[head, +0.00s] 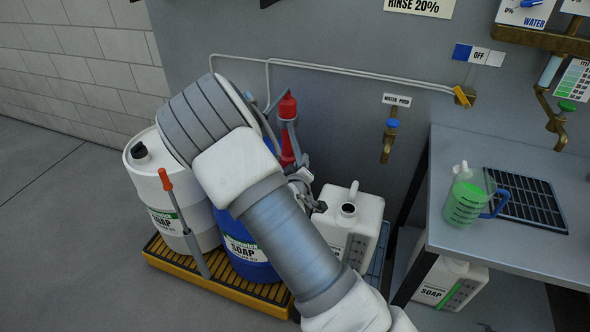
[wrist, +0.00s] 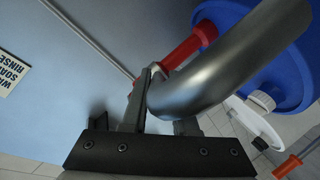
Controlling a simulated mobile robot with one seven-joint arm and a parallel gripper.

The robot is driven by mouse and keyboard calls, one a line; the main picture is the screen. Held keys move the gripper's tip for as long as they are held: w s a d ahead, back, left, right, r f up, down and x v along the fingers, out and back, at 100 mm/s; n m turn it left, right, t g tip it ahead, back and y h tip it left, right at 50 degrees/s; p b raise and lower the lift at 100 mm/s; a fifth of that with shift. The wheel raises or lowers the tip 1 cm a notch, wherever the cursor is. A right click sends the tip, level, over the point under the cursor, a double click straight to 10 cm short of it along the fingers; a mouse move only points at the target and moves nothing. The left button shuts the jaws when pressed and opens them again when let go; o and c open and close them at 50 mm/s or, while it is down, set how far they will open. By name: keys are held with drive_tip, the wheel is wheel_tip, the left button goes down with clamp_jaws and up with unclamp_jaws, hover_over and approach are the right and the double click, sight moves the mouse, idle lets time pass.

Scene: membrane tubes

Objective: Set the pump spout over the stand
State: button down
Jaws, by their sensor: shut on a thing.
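The red pump (head: 288,125) rises above the blue drum (head: 250,262), which my arm largely covers in the head view. In the wrist view, the pump's grey curved spout (wrist: 230,62) runs close in front of the camera, with the red pump body (wrist: 188,48) behind it. My gripper (wrist: 160,92) is shut on the spout; my arm mostly hides this grip in the head view. A white jug (head: 368,215) with an open neck stands right of the blue drum. A blue-grey edge, possibly the stand (head: 379,260), shows beside it. I cannot tell whether the spout is over it.
A white soap drum (head: 150,185) and a red-handled tool (head: 166,180) are at left on a yellow-edged pallet (head: 165,262). A grey bench (head: 460,240) at right holds a green-filled measuring jug (head: 464,205). A brass tap (head: 388,145) juts from the wall above the white jug.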

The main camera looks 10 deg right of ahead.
drive_tip(key=w+d+n+y+b, duration=0.2)
drive_tip(key=d+n+y+b, duration=0.3)
drive_tip(key=d, duration=0.5)
drive_tip(key=shift+w+d+n+y, duration=0.3)
drive_tip(key=shift+w+y, duration=0.05)
drive_tip(key=shift+y, duration=0.55)
drive_tip(key=shift+d+r, duration=0.1)
drive_tip(key=c, duration=0.7)
unclamp_jaws()
drive_tip(key=shift+w, duration=0.1)
drive_tip(key=shift+c, duration=0.2)
drive_tip(key=shift+o, duration=0.3)
drive_tip(key=p+v, duration=0.1)
drive_tip(key=v, duration=1.6)
drive_tip(key=shift+s+f, duration=0.25)
drive_tip(key=shift+s, duration=0.05)
drive_tip(key=shift+w+d+r, duration=0.1)
